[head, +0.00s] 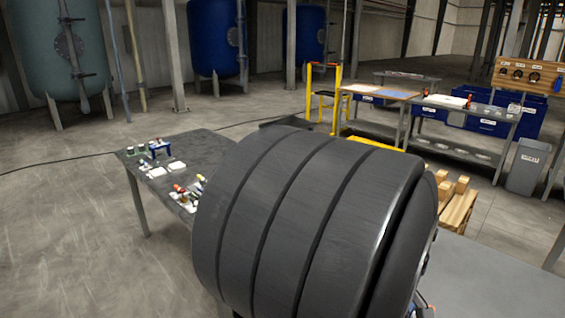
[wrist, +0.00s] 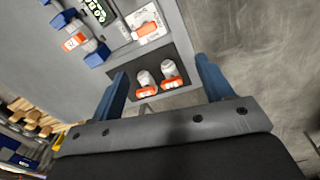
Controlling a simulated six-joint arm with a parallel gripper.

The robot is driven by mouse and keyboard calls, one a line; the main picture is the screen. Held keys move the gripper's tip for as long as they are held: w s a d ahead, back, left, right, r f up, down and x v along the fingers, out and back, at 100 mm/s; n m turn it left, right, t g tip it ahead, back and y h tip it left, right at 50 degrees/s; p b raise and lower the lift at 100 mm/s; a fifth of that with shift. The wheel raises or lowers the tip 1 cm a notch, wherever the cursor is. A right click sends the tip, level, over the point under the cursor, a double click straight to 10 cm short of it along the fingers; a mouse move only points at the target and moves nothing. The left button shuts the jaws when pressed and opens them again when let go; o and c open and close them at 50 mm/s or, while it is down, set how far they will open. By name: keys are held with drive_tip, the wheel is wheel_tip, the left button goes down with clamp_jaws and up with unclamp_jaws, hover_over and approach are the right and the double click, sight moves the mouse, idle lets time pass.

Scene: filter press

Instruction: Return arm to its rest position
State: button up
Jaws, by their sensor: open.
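My gripper (wrist: 161,70) shows in the wrist view with its two blue fingers spread wide and nothing between them. Beyond the fingers is a dark grey tray or panel (wrist: 183,62) with two small white parts with orange bands (wrist: 146,82) on it. I cannot tell the exact distance to them, but no finger appears to touch them. In the head view the large dark ribbed body filling the centre is a link of my own arm. It hides my gripper and part of the worktop there.
A dark table (head: 203,142) with several small items stands left of my arm in the head view. Wooden blocks on a pallet (head: 458,205), a grey bin (head: 527,166) and workbenches (head: 460,142) stand right. Tanks (head: 60,55) line the back. Open floor lies at left.

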drive_tip(key=shift+w+d+f+n, duration=0.3)
drive_tip(key=shift+d+f+n, duration=0.05)
drive_tip(key=shift+d+f, duration=0.2)
drive_tip(key=shift+w+d+f+n, duration=0.3)
drive_tip(key=shift+d+f+n, duration=0.1)
drive_tip(key=shift+d, duration=0.15)
drive_tip(key=shift+a+r, duration=0.1)
